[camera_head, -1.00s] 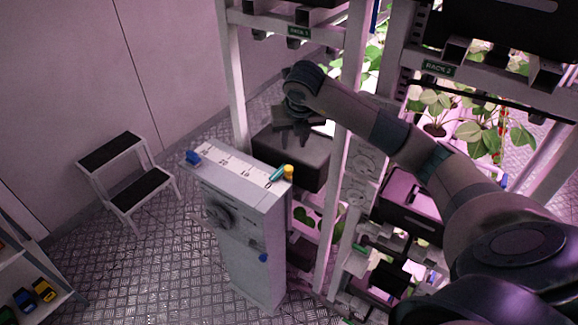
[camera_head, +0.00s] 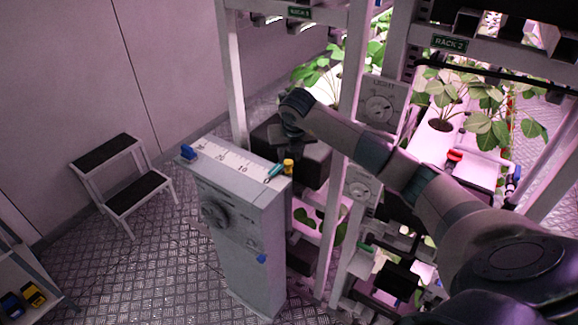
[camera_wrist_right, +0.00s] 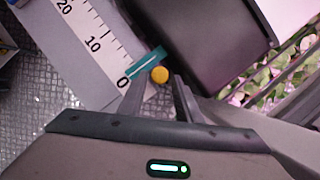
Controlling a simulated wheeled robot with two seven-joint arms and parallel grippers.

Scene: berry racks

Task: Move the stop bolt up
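A grey cabinet (camera_head: 237,230) has a white scale (camera_head: 222,157) on its top. A yellow round-headed piece (camera_head: 289,166) stands at the scale's zero end, beside a teal pointer (camera_head: 275,172). It may be the stop bolt, but I cannot tell for sure. The yellow head (camera_wrist_right: 160,74) and the pointer (camera_wrist_right: 146,64) also show in the right wrist view. My right gripper (camera_wrist_right: 158,84) is open, its fingertips apart just short of the yellow head and nothing between them. In the head view, the right gripper (camera_head: 291,147) is over the cabinet's right end, fingertips unclear. My left gripper is out of view.
A blue block (camera_head: 188,152) sits at the scale's far end. A dark box (camera_head: 305,160) is close behind the cabinet's right end. Rack posts (camera_head: 352,100) and plants stand to the right. A step stool (camera_head: 124,180) is on the left, with bare floor between.

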